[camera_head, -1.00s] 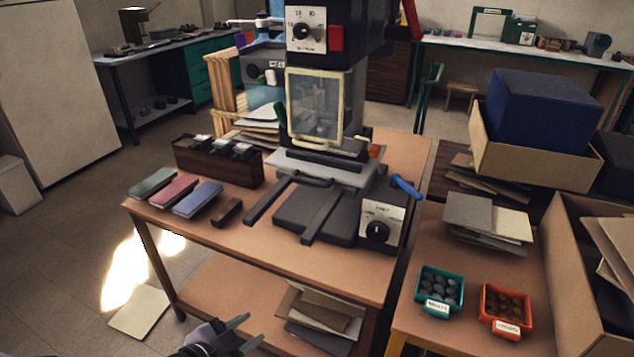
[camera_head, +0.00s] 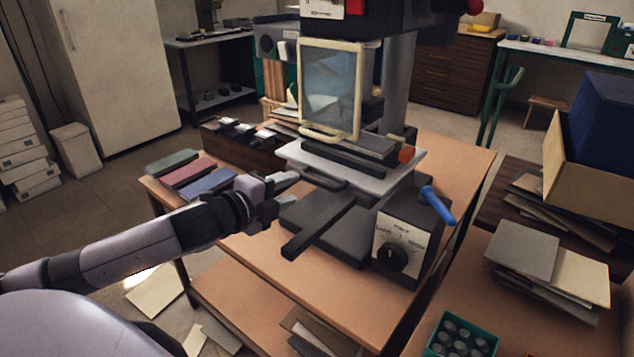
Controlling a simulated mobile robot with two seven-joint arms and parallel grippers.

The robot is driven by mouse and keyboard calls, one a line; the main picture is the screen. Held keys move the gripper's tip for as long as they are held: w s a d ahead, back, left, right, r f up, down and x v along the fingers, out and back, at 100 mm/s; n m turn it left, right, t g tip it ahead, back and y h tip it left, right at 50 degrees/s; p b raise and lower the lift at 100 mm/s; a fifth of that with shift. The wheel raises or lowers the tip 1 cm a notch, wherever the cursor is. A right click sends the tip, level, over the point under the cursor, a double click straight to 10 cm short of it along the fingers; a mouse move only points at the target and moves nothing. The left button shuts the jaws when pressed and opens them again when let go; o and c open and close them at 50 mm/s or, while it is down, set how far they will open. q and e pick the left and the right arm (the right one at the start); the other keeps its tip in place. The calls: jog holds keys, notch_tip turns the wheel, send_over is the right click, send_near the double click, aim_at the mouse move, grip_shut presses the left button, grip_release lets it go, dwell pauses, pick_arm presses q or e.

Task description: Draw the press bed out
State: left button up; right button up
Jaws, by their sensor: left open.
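The press stands on the wooden table, its bed (camera_head: 388,183) a pale grey plate beneath the clear framed guard (camera_head: 332,85). A dark bar handle (camera_head: 323,178) runs along the bed's front left edge. Dark rails (camera_head: 325,226) reach forward from the press base, below the bed. My left gripper (camera_head: 288,190) is open at the left of the handle, fingers pointing at it. I see a small gap or near touch; I cannot tell whether the fingers reach the handle. The left rail is partly hidden behind my gripper. My right gripper is not in view.
A control box (camera_head: 402,240) with a dial and blue lever (camera_head: 437,205) stands at the rails' right. Coloured covers (camera_head: 190,172) and a dark wooden rack (camera_head: 240,145) lie left, close to my arm. The table front (camera_head: 330,285) is clear.

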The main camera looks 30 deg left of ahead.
aim_at(310, 180)
pick_arm(q)
jog(key=shift+x, duration=3.45)
grip_shut()
